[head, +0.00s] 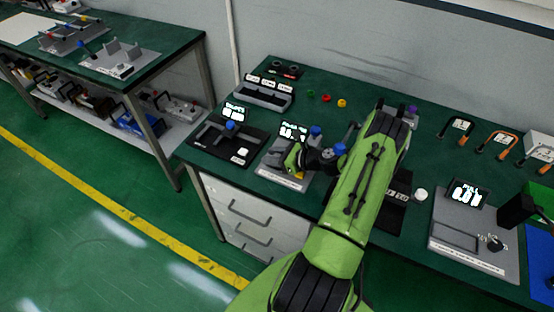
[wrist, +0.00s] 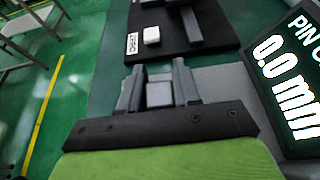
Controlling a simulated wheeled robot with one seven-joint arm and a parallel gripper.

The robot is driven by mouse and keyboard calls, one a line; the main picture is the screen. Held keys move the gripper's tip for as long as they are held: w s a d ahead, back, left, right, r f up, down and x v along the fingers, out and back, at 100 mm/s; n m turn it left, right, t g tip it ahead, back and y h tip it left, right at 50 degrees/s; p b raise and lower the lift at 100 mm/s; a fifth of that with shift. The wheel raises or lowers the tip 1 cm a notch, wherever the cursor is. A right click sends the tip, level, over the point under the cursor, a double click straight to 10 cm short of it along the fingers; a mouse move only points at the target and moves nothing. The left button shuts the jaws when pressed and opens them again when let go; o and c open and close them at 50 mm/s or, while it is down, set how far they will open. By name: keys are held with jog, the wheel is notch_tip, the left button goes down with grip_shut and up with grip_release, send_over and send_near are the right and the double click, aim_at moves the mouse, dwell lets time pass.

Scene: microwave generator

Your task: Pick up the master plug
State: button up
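I cannot tell for sure which piece is the master plug. Blue-topped pieces stand on the bench: one on the left black fixture (head: 231,126), one on the grey gauge fixture (head: 316,132), and one beside my arm (head: 340,149). My gripper (wrist: 158,80) shows in the wrist view with its two grey fingers apart. A grey block shape shows between them, and I cannot tell whether it belongs to the gripper. No plug shows between the fingers. In the head view my wrist is over the grey gauge fixture and hides part of it.
A lit display (wrist: 288,80) reading 0.0 mm is close on the right in the wrist view. A black fixture with a white block (wrist: 151,35) lies ahead. Red, green and yellow caps (head: 342,103) lie at the back. A grey station (head: 470,245) stands right. Green floor is left.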

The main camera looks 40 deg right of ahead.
jog(key=shift+c, duration=1.1)
grip_shut()
jog(key=shift+r, duration=0.2)
notch_tip(320, 180, up, 3)
jog(key=shift+r, duration=0.1)
jog(key=s+a+p, duration=0.1)
jog(key=s+a, duration=1)
jog(key=s, duration=0.3)
jog(key=shift+a+p, duration=0.25)
jog(key=shift+p, duration=0.05)
